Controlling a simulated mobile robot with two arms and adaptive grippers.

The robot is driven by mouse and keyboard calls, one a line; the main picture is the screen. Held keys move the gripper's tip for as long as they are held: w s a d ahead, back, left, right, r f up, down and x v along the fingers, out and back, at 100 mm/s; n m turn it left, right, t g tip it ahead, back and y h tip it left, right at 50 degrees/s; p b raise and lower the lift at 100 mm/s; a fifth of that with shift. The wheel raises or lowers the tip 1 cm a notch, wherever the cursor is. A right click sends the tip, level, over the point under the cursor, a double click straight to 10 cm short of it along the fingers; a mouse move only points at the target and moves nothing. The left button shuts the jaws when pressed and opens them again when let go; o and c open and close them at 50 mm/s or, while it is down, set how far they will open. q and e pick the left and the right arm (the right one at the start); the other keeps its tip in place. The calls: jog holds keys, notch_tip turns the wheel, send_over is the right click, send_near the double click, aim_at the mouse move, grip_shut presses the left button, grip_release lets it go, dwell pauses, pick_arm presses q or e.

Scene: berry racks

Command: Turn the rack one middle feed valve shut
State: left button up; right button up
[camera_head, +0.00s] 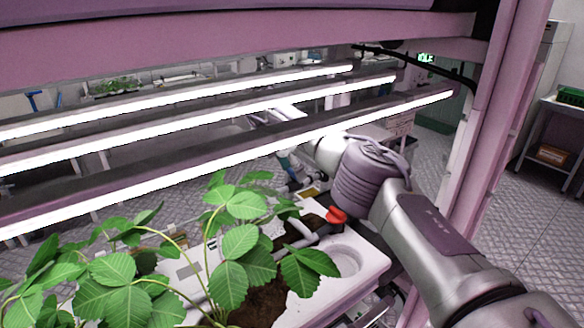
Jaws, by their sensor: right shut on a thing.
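My right gripper (300,182) is at the end of my right arm, which reaches in from the lower right past the rack post. The gripper is small and partly hidden by the arm and leaves. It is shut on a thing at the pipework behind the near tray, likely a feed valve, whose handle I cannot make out. A red valve handle (337,214) stands nearer, on a grey pipe at the near tray's edge, apart from the gripper. I cannot tell which valve is the middle one. My left gripper is not in view.
Leafy strawberry plants (240,235) crowd the white tray (372,262) in front. A pink rack post (490,130) stands right of the arm. Open floor (525,215) and a side table (560,105) lie beyond.

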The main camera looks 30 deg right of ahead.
dwell(0.3)
jog(key=o, duration=1.1)
jog(key=shift+o, duration=0.2)
jog(key=shift+a+r, duration=0.1)
jog(key=shift+r, duration=0.15)
jog(key=s+a, duration=0.1)
jog(key=a, duration=1.1)
jog(key=shift+s+r, duration=0.25)
jog(key=shift+r, duration=0.05)
jog(key=shift+a, duration=0.1)
